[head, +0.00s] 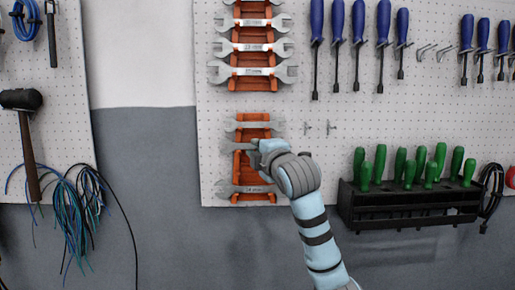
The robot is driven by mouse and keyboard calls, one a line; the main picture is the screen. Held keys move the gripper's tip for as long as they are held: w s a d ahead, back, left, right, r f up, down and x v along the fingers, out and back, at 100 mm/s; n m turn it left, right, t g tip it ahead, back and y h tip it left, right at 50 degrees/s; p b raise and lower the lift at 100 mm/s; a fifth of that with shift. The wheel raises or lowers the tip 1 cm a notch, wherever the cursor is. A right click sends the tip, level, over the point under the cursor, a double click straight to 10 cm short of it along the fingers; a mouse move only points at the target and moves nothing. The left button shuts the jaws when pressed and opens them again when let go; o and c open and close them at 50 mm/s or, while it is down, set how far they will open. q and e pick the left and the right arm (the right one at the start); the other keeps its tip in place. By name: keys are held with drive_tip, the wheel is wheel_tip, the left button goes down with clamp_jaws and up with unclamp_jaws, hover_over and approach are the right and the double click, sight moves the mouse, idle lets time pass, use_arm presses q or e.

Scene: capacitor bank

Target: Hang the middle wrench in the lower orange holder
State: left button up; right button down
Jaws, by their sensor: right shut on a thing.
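The lower orange holder (247,170) is fixed on the white pegboard. A grey wrench (235,146) lies level across its middle part, with its open left end sticking out past the holder's left side. My right gripper (260,150) is shut on this middle wrench near its right part and hides that end. I cannot tell whether the wrench rests in the holder or is held just in front of it. Another wrench (254,124) sits across the holder's top, and one more (246,190) across its bottom. My left gripper is not in view.
An upper orange holder (252,57) carries several wrenches. Two small empty hooks (318,128) are right of the lower holder. Blue screwdrivers (338,22) hang above. A black rack (409,206) with green-handled tools stands out at right. A mallet (22,99) and cables hang at left.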

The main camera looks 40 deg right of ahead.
drive_tip(key=c, duration=1.7)
unclamp_jaws()
drive_tip(key=shift+w+d+f, duration=0.1)
drive_tip(key=shift+o, duration=0.9)
drive_tip(key=shift+w+d+f, duration=0.1)
drive_tip(key=shift+w, duration=0.1)
drive_tip(key=shift+s, duration=0.4)
drive_tip(key=v, duration=1.1)
